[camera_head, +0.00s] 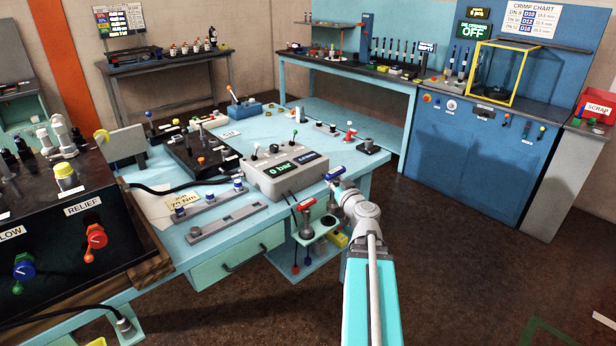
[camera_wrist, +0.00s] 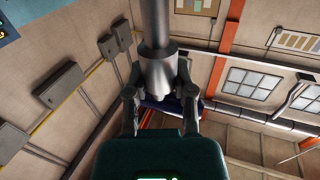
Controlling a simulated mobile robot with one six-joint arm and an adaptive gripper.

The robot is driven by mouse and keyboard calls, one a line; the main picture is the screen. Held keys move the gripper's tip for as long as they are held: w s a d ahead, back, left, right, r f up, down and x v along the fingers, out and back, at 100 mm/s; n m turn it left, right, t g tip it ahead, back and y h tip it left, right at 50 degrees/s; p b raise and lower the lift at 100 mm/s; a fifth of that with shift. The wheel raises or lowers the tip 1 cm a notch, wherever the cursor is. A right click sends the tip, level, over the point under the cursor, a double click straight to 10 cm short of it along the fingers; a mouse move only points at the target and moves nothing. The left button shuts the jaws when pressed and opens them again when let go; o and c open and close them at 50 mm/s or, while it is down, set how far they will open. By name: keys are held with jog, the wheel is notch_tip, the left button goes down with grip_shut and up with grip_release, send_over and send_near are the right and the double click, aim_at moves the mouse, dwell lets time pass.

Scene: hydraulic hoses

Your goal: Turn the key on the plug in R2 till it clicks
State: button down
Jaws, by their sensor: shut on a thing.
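My gripper (camera_head: 336,186) is at the table's right front edge in the head view. It is shut on a blue-handled key (camera_head: 336,172). In the wrist view my gripper (camera_wrist: 160,92) has its two fingers on either side of the key's grey metal body (camera_wrist: 160,72), with a blue bar behind. A red-handled key (camera_head: 306,204) stands beside it in a side rack. Blue-topped plugs (camera_head: 238,185) sit on a grey rail on the table, away to the left of my gripper. I cannot read any R2 label, so I cannot tell which plug it is.
A grey meter box (camera_head: 285,176) with lit displays stands between the rail and my gripper. A second grey rail (camera_head: 226,221) lies at the table front. A black valve panel (camera_head: 70,225) with red and blue knobs fills the left. Open floor lies right of my arm.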

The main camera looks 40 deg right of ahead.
jog(key=w+d+r+n+y+p, duration=0.1)
jog(key=w+r+y+p, duration=0.1)
jog(key=r+p, duration=1)
jog(key=w+d+r+n+y+p, duration=0.1)
jog(key=w+r+p, duration=0.4)
jog(key=r+p, duration=0.7)
jog(key=w+d+r+n+y+p, duration=0.2)
jog(key=w+r+y+p, duration=0.1)
jog(key=r+p, duration=0.9)
notch_tip(320, 180, up, 2)
jog(key=shift+w+d+t+p, duration=0.15)
jog(key=shift+w+t+p, duration=0.2)
jog(key=shift+w, duration=0.25)
